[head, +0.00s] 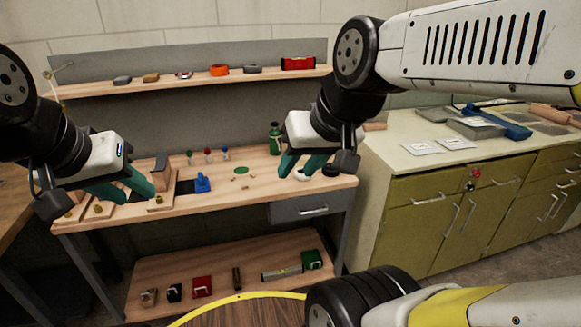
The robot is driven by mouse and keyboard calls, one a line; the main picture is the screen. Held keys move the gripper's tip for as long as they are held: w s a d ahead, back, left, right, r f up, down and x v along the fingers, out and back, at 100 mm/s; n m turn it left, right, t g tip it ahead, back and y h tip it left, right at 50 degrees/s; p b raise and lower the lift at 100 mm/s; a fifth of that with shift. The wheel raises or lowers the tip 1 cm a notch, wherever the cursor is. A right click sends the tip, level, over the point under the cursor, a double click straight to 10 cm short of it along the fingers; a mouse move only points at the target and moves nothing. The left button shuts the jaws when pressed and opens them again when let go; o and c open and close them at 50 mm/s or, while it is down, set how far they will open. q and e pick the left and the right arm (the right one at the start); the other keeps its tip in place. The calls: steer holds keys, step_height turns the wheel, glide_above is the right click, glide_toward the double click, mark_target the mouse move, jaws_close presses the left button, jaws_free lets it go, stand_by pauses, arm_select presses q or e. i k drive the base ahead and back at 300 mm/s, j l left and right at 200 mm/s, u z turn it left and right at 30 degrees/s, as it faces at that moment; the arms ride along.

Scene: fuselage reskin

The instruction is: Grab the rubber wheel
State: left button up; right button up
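I cannot tell for certain which thing is the rubber wheel. A small dark round object (330,170) at the right end of the workbench top may be it. A grey ring-like roll (252,69) on the upper shelf is another similar shape. My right gripper (296,172) has green fingers spread apart, over the bench just left of the dark object, with a small white object (303,175) by its fingertips. It appears to hold nothing. My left gripper (139,197) is open over the bench's left end, near wooden stands, and appears empty.
The workbench (235,197) holds a blue item (202,183), small coloured-top pieces and a green bottle (275,138). The upper shelf holds an orange roll (219,70) and a red box (298,64). A lower shelf (220,268) and green cabinets (410,225) are near.

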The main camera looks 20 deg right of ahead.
mark_target(327, 171)
steer(key=i+l+u, duration=0.1)
steer(key=l, duration=0.2)
steer(key=i+l+u, duration=0.25)
steer(key=l, duration=0.4)
steer(key=i+l+u, duration=0.1)
steer(key=l, duration=0.2)
